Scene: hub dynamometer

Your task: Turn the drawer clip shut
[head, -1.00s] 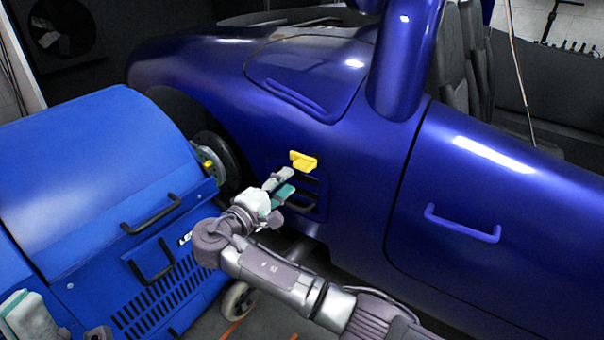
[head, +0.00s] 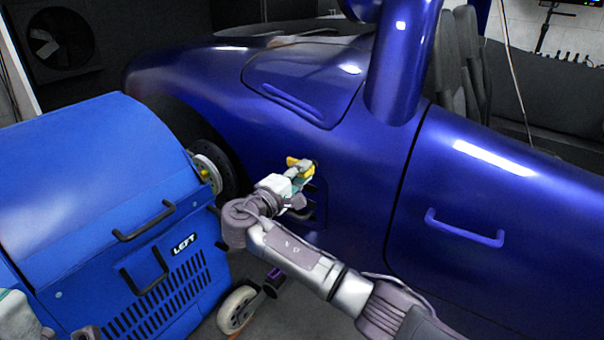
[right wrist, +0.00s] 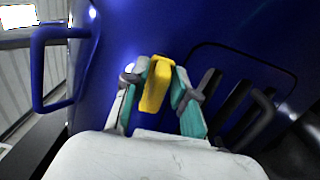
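The yellow clip (head: 299,166) sits on the blue car's side, just above the small drawer. In the right wrist view the clip (right wrist: 157,84) stands lengthwise between my right gripper's teal-padded fingers (right wrist: 160,88). Both fingertips appear to press on its sides. In the head view my right gripper (head: 301,172) covers part of the clip and much of the drawer front. The drawer's dark handle (right wrist: 256,120) shows to the right of the gripper in the right wrist view. My left gripper (head: 14,318) is cut off at the lower left corner, so its fingers cannot be judged.
A blue dynamometer unit (head: 90,180) marked LEFT stands at the left, at the wheel hub (head: 208,172). Its black handles (head: 143,222) stick out towards me, and a caster (head: 237,309) is below. The car door's handle (head: 464,228) protrudes at the right.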

